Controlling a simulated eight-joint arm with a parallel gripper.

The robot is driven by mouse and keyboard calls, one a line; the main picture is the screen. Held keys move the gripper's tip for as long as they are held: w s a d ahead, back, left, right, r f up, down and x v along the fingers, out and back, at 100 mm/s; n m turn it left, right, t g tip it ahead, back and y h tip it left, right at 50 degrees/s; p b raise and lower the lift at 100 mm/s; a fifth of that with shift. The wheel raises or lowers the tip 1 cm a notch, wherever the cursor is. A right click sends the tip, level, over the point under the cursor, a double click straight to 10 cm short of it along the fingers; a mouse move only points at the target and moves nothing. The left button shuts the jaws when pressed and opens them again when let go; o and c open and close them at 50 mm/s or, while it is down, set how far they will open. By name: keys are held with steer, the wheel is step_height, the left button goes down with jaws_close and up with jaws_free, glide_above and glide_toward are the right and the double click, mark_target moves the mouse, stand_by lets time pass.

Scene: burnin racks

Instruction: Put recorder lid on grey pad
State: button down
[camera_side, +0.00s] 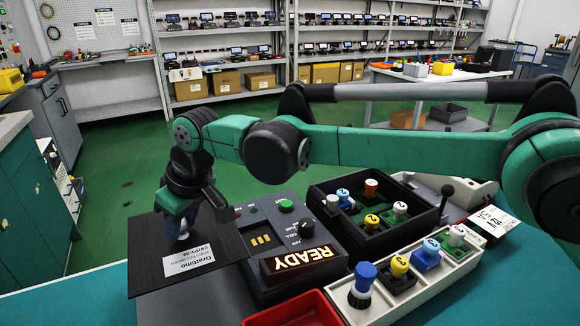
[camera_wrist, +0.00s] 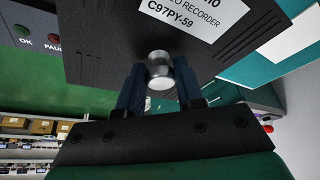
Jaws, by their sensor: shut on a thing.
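The recorder lid (camera_side: 150,262) is a flat black panel with a white label and a metal knob on top. My gripper (camera_side: 181,222) points down and is shut on this knob. The wrist view shows the lid (camera_wrist: 95,40) close up, with the blue fingers of my gripper (camera_wrist: 160,80) on either side of the silver knob. The lid is at the left of the bench, beside the control box. A dark grey flat area (camera_side: 205,300), which looks like the grey pad, shows below the lid's front edge. The lid hides much of it, and I cannot tell whether they touch.
The control box (camera_side: 300,228) with a lit READY sign stands right of the lid. A black tray (camera_side: 322,190) and a pale tray (camera_side: 412,300) hold several coloured-capped parts. A red bin (camera_side: 295,312) sits at the front. Teal bench top is bare at left.

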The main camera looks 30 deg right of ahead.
mark_target(175, 247)
steer(key=shift+s+a+f, duration=0.25)
steer(key=shift+a+f, duration=0.05)
steer(key=shift+a, duration=0.2)
steer(key=shift+s+a+f, duration=0.25)
steer(key=shift+a, duration=0.25)
steer(key=shift+f, duration=4.65)
steer(key=shift+f, duration=0.2)
steer(key=shift+c, duration=2.4)
jaws_free()
steer(key=shift+r, duration=0.1)
steer(key=shift+r, duration=3.45)
